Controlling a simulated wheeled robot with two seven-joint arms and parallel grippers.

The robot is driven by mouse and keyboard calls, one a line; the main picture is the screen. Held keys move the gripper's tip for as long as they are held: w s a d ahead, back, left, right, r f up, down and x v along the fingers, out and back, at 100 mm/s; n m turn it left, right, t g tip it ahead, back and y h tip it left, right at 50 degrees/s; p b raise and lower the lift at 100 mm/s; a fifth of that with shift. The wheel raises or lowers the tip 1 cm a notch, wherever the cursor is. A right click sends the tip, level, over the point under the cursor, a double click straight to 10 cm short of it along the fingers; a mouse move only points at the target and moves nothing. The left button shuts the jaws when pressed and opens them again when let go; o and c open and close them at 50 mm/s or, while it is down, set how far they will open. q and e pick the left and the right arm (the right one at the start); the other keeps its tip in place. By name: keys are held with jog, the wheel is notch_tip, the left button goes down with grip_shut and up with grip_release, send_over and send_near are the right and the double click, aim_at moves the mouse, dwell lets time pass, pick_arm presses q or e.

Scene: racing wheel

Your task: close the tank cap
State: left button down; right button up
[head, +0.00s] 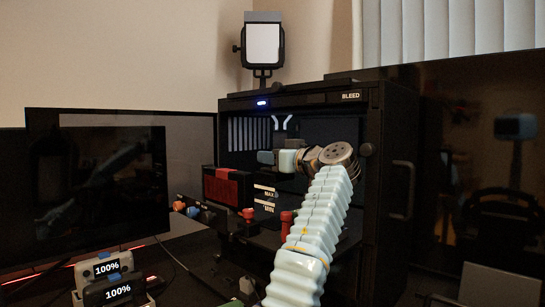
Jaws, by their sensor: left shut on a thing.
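The tank (266,197) stands inside the open black cabinet, with pale level marks and the word MAX on its front. My left gripper (266,157) reaches into the cabinet from the right, its fingers pointing left just above the tank. It is shut on a small dark piece at the tank's top, which looks like the tank cap. The fingers hide most of that piece, so I cannot tell whether it sits flush or tilted. My right gripper is not in view.
The black cabinet (372,230) frames the tank, with a right wall close to my arm. A red-fronted box (222,187) is left of the tank. A red knob (248,214) and a red cylinder (287,218) are below. A monitor (95,190) stands left.

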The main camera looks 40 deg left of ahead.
pick_arm(q)
jog(key=c, duration=0.9)
grip_release()
